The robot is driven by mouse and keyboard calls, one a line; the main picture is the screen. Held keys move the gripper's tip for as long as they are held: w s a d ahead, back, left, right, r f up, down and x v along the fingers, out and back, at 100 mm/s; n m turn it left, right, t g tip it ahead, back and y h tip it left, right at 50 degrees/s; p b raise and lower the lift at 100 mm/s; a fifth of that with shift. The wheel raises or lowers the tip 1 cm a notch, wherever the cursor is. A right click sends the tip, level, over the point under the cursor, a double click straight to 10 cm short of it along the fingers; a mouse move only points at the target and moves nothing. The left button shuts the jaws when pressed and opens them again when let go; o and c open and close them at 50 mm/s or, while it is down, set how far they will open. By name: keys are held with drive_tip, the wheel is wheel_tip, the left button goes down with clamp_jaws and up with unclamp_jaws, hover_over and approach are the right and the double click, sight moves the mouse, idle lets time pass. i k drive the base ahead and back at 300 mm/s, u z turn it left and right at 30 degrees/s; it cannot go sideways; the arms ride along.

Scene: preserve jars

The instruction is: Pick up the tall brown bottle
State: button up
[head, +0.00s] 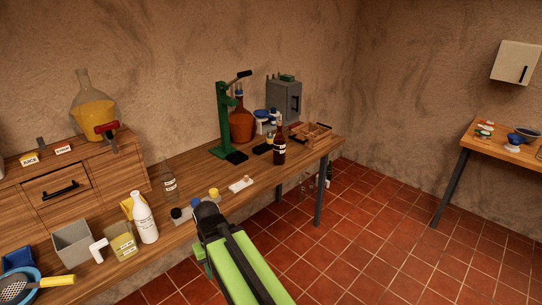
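A tall brown bottle (279,148) with a pale label stands upright on the wooden table, near its front edge toward the right end. My gripper (207,208) is at the table's front edge, to the left of the bottle and nearer to the camera, clearly apart from it. The green arm behind it fills the lower middle of the view. The fingertips are dark and small, and their gap does not show.
The wooden table (209,162) also bears a green press (225,125), a large brown jug (241,124), a grey box (285,101) and a wooden crate (318,130). A white bottle (145,220) and small jars stand left of my gripper.

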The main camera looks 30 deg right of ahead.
sight(279, 141)
drive_tip(key=z, duration=0.1)
drive_tip(key=i, duration=0.95)
drive_tip(key=u, duration=0.05)
